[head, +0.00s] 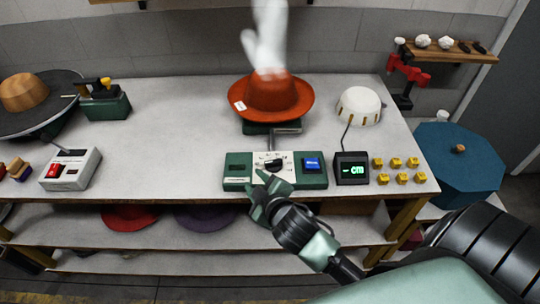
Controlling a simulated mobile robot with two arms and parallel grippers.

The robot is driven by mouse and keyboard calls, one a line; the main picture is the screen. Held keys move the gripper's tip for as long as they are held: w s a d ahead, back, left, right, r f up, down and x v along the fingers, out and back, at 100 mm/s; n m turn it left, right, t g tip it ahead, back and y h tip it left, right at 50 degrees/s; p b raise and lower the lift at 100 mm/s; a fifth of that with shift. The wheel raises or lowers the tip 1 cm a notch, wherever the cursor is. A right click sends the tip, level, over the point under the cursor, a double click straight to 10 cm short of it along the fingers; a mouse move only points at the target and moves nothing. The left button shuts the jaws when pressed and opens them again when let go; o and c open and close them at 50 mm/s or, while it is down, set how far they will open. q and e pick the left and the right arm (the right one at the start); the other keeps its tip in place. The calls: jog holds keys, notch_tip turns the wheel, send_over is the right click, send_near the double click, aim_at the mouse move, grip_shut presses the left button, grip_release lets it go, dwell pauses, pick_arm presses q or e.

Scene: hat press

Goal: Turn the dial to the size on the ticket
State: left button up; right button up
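A green control box (235,172) stands near the front edge of the table, with a dark dial (273,165) on a white scale plate at its middle and a blue button (312,163) at its right. A small white ticket (240,106) is on the brim of the orange-red hat (271,92); its writing is too small to read. My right gripper (261,180) is at the front of the box, just below the dial. Whether its fingers touch the dial or are parted cannot be told. My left gripper is not in view.
A black display (351,169) showing green "cm" and several yellow blocks (402,178) stand right of the box. A white dome (359,105) is behind them. A grey box with a red button (70,169) stands left. A blurred white shape (266,40) hangs over the hat.

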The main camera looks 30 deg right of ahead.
jog(key=w+a+r+n+t+y, duration=0.3)
jog(key=w+a+r+n, duration=0.15)
jog(key=r, duration=0.35)
jog(key=w+a+r+n+t+y, duration=0.3)
jog(key=w+r+n+t, duration=0.1)
jog(key=r+n, duration=0.25)
jog(key=a+r+n+g+y, duration=0.3)
jog(key=a+r+n+y, duration=0.35)
jog(key=n+y, duration=0.4)
jog(key=n+g+h, duration=1.5)
jog(key=n+g, duration=0.2)
jog(key=n, duration=0.5)
send_over(277, 160)
notch_tip(277, 160, down, 14)
jog(key=shift+r, duration=0.1)
notch_tip(277, 160, down, 7)
jog(key=shift+a+r+p, duration=0.1)
jog(key=shift+p, duration=1.1)
jog(key=shift+f, duration=0.45)
grip_shut()
